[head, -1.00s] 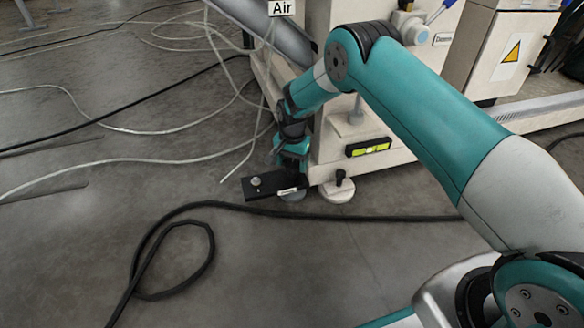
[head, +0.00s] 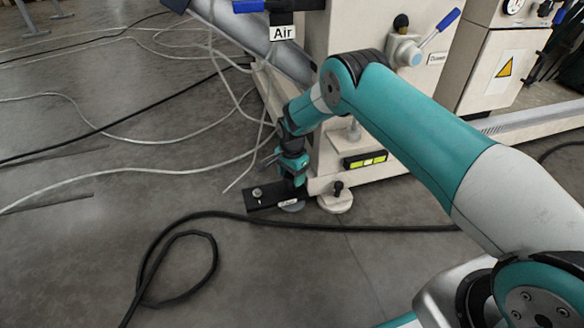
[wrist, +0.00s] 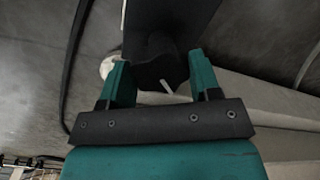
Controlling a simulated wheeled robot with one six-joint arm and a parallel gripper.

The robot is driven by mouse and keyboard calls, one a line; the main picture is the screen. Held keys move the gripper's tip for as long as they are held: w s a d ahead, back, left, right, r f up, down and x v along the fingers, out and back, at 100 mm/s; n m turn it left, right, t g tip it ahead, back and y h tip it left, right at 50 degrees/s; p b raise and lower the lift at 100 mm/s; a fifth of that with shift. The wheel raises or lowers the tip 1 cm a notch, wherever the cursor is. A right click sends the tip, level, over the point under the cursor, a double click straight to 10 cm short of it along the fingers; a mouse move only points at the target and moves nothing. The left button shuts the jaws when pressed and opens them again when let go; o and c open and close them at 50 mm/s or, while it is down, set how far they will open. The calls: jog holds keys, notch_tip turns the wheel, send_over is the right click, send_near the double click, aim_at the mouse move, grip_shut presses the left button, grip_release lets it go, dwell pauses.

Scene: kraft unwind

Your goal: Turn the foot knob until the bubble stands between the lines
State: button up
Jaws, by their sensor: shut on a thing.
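The foot knob (wrist: 158,68) is dark with a lobed edge and a pale pointer mark, and shows in the wrist view. My gripper (wrist: 160,80) has its two teal fingers on either side of it, shut on it. In the head view my gripper (head: 293,166) points down at the machine's near left corner, and the knob is hidden there. The spirit level (head: 365,160) is a black bar with a yellow-green vial on the machine's low side face. The bubble and lines are too small to place.
A black plate with a bolt (head: 258,194) lies by the foot. Another black knob (head: 338,188) stands on a round pale foot to the right. A black cable (head: 230,214) loops across the floor in front. Pale hoses (head: 130,172) lie to the left.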

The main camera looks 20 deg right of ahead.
aim_at(292, 176)
jog(key=shift+m, duration=0.3)
jog(key=o, duration=0.6)
jog(key=shift+o, duration=0.2)
notch_tip(292, 176, up, 17)
jog(key=p, duration=0.9)
jog(key=shift+r, duration=0.2)
jog(key=shift+d, duration=0.1)
